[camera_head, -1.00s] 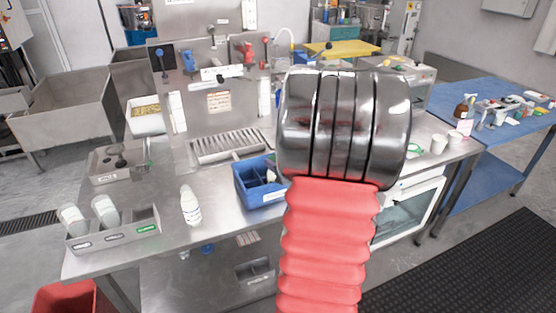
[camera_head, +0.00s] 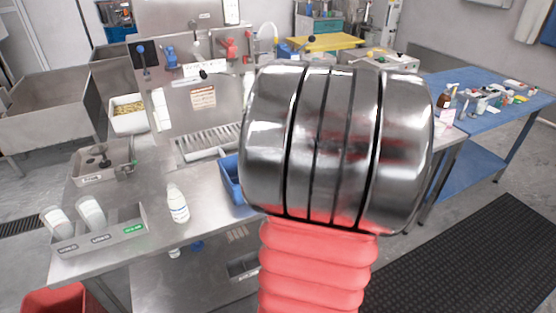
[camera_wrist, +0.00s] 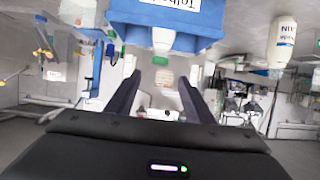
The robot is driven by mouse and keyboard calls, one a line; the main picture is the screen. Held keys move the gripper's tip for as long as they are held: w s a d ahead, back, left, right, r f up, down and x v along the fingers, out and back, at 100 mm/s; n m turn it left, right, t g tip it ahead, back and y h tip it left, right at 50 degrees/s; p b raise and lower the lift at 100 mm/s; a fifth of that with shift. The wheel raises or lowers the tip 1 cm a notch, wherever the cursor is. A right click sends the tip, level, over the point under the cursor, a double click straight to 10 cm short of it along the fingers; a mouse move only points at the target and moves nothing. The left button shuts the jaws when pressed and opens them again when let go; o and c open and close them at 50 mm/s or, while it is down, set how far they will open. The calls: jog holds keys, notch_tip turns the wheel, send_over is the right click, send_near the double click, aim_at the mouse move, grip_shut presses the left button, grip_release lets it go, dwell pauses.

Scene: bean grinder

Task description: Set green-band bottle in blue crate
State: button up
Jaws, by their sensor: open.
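The blue crate (camera_head: 231,180) stands on the steel bench, mostly hidden behind my arm in the head view. In the wrist view, which is upside down, the crate (camera_wrist: 205,20) fills the top, with a white label on its wall. A white bottle neck with a pale tip (camera_wrist: 162,40) shows against the crate, just past my fingertips. A white labelled bottle (camera_head: 178,204) stands upright left of the crate and also shows in the wrist view (camera_wrist: 282,42).
A grey divided tray (camera_head: 100,238) at the bench's front left holds two tilted white bottles and has a green-labelled compartment. A metal drain grid (camera_head: 208,143) lies behind the crate. A blue table (camera_head: 490,115) with small items is at the right. Bare bench surrounds the standing bottle.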

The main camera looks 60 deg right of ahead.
dwell(0.5)
jog(key=w+a+r+g, duration=0.1)
jog(key=w+a+r, duration=0.1)
jog(key=a, duration=0.3)
jog(key=w+a+r+g+h, duration=0.1)
jog(key=w+a+r, duration=0.2)
jog(key=a, duration=0.2)
jog(key=w+a+r+g, duration=0.1)
jog(key=w+a+r, duration=0.1)
jog(key=a, duration=0.3)
jog(key=s+a+f+n+g+y, duration=0.1)
jog(key=s+a, duration=0.4)
jog(key=a, duration=0.9)
jog(key=s+a+n+g+y, duration=0.2)
jog(key=s+a+n+y, duration=0.2)
jog(key=a, duration=1.1)
jog(key=shift+s+f+y, duration=0.35)
jog(key=shift+s+y, duration=0.55)
jog(key=shift+y, duration=0.1)
